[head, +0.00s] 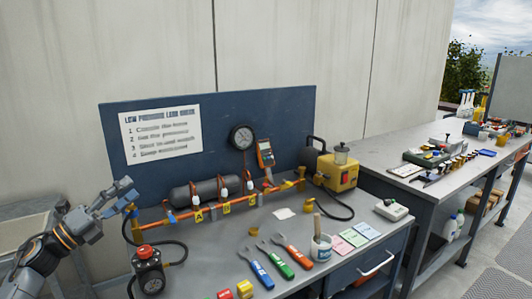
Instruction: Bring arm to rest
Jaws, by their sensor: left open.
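My left arm comes in from the left edge, and its gripper (129,194) is raised at the left end of the workbench (205,265). The jaws are open, with nothing seen between them. They show in front of the left edge of the blue backboard (230,110) and close to the left end of the copper pipe (180,218) in the picture; I cannot tell whether they touch anything. My right gripper is not in view.
Near my left arm stands a black device with a red top (149,270). A second bench (390,160) stands right.

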